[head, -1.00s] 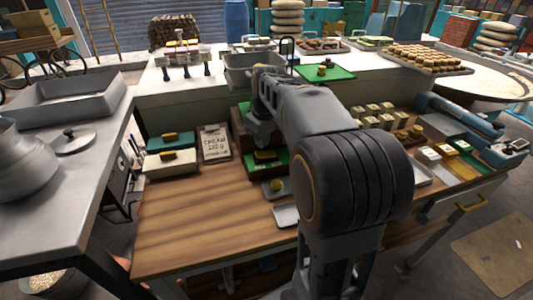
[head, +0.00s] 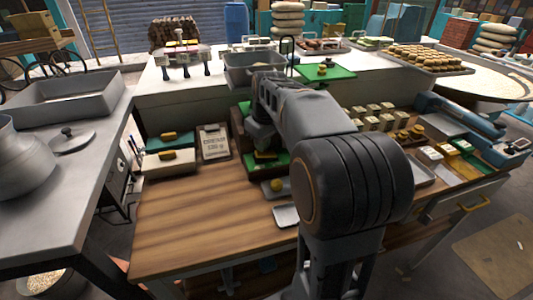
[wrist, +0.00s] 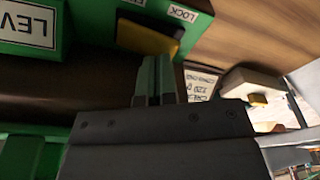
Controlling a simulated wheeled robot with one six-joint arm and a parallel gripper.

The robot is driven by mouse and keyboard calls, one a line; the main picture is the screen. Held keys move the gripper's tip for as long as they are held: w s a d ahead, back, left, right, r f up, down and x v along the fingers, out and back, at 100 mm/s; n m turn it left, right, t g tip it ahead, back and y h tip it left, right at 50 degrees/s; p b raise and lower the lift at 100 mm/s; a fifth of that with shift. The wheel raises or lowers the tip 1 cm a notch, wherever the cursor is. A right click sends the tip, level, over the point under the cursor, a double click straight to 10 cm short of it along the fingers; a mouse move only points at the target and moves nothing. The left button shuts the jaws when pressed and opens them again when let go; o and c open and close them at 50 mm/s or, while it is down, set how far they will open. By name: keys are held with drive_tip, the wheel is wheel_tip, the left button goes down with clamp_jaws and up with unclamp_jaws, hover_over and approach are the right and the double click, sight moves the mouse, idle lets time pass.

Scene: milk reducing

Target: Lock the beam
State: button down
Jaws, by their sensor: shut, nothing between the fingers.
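A green housing (wrist: 112,28) carries a yellow lock control (wrist: 150,38) with a dark edge, beside a white label reading LOCK (wrist: 182,13). In the head view the yellow control (head: 265,155) sits on the green block (head: 282,160), just below my forearm. A second green part with a label starting LEV (wrist: 28,22) is at the left. The beam cannot be made out; my arm hides part of the device.
A small pale tray (head: 286,216) lies in front. The wooden tabletop (head: 195,225) is clear at front left. Several small blocks sit to the right.

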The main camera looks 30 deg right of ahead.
drive_tip(key=shift+f+b, duration=0.5)
drive_tip(key=shift+f, duration=0.3)
idle(0.4)
wheel_tip(320, 180, up, 7)
drive_tip(key=p, duration=0.6)
idle(0.6)
